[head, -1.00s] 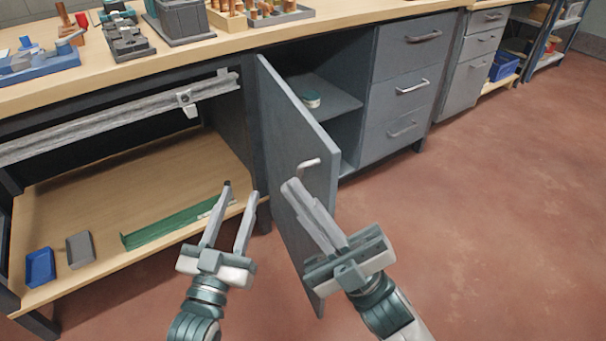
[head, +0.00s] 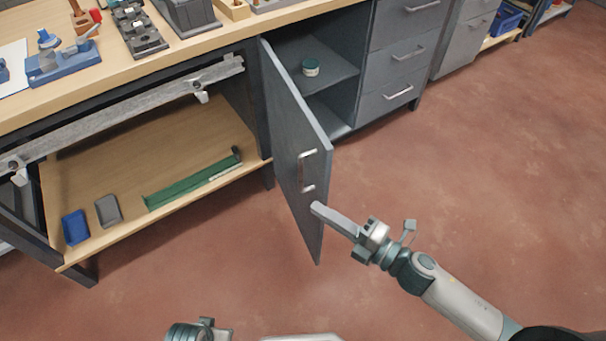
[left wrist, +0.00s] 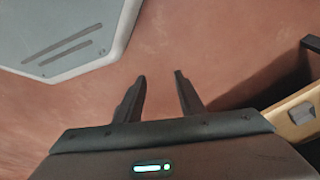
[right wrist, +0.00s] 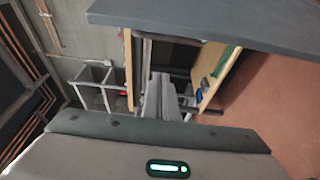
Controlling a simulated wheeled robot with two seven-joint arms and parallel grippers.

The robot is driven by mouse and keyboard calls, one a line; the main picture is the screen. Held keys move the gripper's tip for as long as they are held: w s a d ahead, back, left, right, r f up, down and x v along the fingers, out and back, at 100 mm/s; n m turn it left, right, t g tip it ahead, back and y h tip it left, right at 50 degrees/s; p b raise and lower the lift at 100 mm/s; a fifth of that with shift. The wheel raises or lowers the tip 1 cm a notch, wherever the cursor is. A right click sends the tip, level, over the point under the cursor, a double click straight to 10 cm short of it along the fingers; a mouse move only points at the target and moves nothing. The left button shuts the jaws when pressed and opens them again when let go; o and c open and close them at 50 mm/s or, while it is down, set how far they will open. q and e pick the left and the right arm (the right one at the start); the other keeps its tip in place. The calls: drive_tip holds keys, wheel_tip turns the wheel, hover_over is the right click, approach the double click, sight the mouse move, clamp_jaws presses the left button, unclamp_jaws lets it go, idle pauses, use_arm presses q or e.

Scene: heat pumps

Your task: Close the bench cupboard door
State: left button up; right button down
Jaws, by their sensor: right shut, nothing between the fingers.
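The grey bench cupboard door (head: 290,145) stands wide open in the head view, swung out from its left side, with its bar handle (head: 308,170) on the face I see. The cupboard interior (head: 315,60) is exposed behind it. My right gripper (head: 318,210) is shut and empty, pointing left, its tips overlapping the door's lower free edge below the handle; contact cannot be told. The right wrist view shows its closed fingers (right wrist: 160,92) below a dark panel edge, probably the door. My left gripper (left wrist: 161,75) is open and empty above the floor.
A small round tin (head: 311,67) sits on the cupboard shelf. Drawers (head: 405,55) stand right of the opening. Left of the door is a low wooden shelf (head: 150,150) with a green part (head: 190,182) and two small trays. The red floor (head: 480,160) to the right is clear.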

use_arm(q)
drive_tip(key=shift+f, duration=0.1)
use_arm(e)
drive_tip(key=shift+w+a, duration=0.15)
